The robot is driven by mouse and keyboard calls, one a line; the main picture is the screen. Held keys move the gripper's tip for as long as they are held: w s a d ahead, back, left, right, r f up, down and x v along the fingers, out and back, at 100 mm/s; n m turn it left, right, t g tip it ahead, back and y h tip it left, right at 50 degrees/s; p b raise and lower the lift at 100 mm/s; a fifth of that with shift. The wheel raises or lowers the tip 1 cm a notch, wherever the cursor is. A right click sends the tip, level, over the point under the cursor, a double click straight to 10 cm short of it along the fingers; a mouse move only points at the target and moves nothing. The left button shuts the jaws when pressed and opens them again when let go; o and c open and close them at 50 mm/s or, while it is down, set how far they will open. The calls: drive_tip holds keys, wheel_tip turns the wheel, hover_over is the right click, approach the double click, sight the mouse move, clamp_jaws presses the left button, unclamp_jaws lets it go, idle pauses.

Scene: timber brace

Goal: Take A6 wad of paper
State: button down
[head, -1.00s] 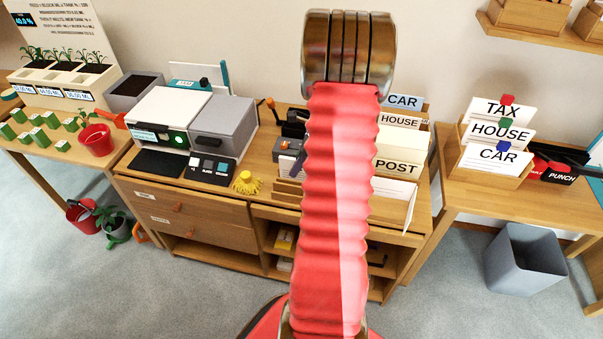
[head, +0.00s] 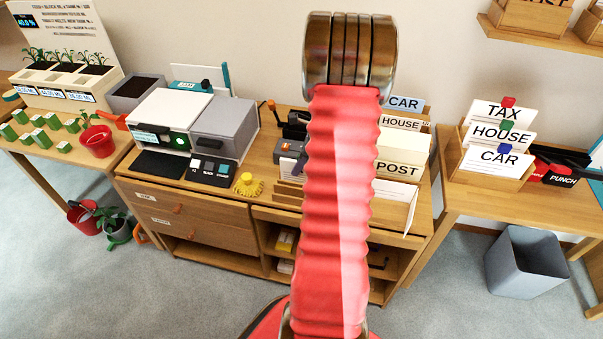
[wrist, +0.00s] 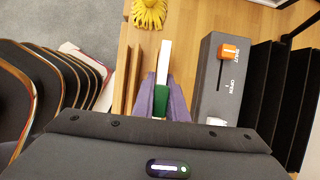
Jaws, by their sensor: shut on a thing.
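In the wrist view, my gripper (wrist: 162,98) has purple fingers closed on a thin white wad of paper (wrist: 165,58), seen edge-on. A green patch shows between the fingers; I cannot tell whether it belongs to the wad. The wad stands beside the thin wooden dividers of a rack (wrist: 134,75), close on their right. I cannot tell whether its lower edge still touches the rack or desk.
A grey device with an orange switch (wrist: 229,50) stands close right of my gripper. A yellow tassel-like thing (head: 247,184) lies left of the rack. Card holders labelled POST (head: 398,170) and HOUSE stand to the right. A grey printer-like machine (head: 222,125) stands left.

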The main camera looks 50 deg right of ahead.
wheel_tip(320, 180, up, 10)
drive_tip(key=shift+r, duration=0.1)
idle(0.5)
idle(0.4)
